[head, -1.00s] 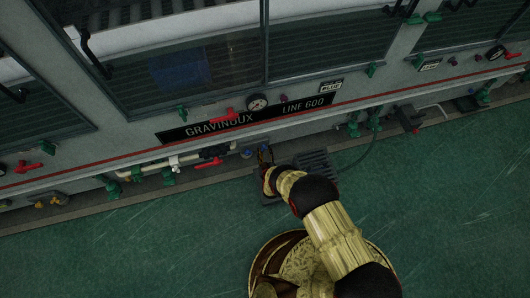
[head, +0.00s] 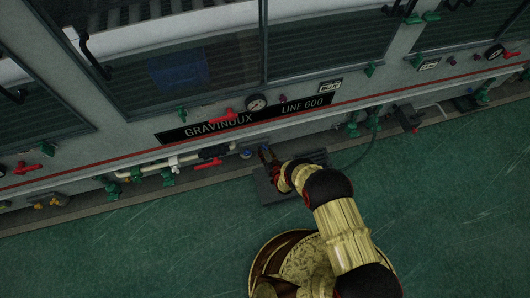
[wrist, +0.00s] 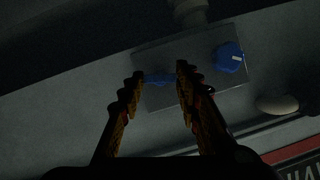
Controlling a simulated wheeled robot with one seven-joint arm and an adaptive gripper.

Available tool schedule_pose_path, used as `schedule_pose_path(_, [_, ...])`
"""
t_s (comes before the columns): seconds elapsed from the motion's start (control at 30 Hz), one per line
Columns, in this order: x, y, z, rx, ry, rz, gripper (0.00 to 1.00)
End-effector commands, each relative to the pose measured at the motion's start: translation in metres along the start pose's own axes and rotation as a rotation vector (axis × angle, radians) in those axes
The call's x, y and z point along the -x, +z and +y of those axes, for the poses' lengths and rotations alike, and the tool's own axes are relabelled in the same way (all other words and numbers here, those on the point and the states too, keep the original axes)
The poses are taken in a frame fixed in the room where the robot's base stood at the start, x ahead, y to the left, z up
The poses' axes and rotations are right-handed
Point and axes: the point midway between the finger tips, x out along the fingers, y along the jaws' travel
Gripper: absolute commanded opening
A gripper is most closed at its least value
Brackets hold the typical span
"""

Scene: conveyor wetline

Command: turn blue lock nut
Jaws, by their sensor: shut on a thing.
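The blue lock nut (wrist: 160,79) shows in the dim wrist view as a small blue piece on a grey metal plate (wrist: 208,101). It sits between the two fingertips of my gripper (wrist: 160,76), which is shut on it. The fingers hide its sides. In the head view my gripper (head: 267,155) reaches the low pipe row under the machine's front, and the nut cannot be made out there.
A blue knob with a white mark (wrist: 229,57) sits right of the nut on the same plate. A pale rounded piece (wrist: 277,104) is below it. A red-handled valve (head: 208,163) is to the left along the pipes.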

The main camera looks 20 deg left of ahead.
Motion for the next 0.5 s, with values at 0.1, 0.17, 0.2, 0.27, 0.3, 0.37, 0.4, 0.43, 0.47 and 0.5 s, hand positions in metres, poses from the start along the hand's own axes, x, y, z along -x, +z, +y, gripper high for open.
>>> schedule_pose_path(0.1, [-0.0001, 0.0000, 0.0023, -0.078, -0.030, 0.001, 0.08])
schedule_pose_path(0.17, [-0.0001, 0.0002, 0.0021, -0.111, -0.046, 0.000, 0.08])
schedule_pose_path(0.2, [0.0000, 0.0004, 0.0023, -0.133, -0.054, 0.000, 0.08])
schedule_pose_path(0.27, [0.0002, 0.0007, 0.0025, -0.161, -0.066, 0.001, 0.08])
schedule_pose_path(0.3, [0.0001, 0.0005, 0.0028, -0.179, -0.072, 0.001, 0.08])
schedule_pose_path(0.37, [-0.0001, 0.0001, 0.0027, -0.200, -0.082, 0.001, 0.08])
schedule_pose_path(0.4, [-0.0003, -0.0002, 0.0028, -0.211, -0.087, 0.002, 0.08])
schedule_pose_path(0.43, [-0.0004, -0.0002, 0.0028, -0.220, -0.090, 0.002, 0.08])
schedule_pose_path(0.47, [-0.0005, -0.0002, 0.0026, -0.227, -0.093, 0.001, 0.08])
schedule_pose_path(0.5, [-0.0005, 0.0000, 0.0025, -0.234, -0.097, 0.001, 0.08])
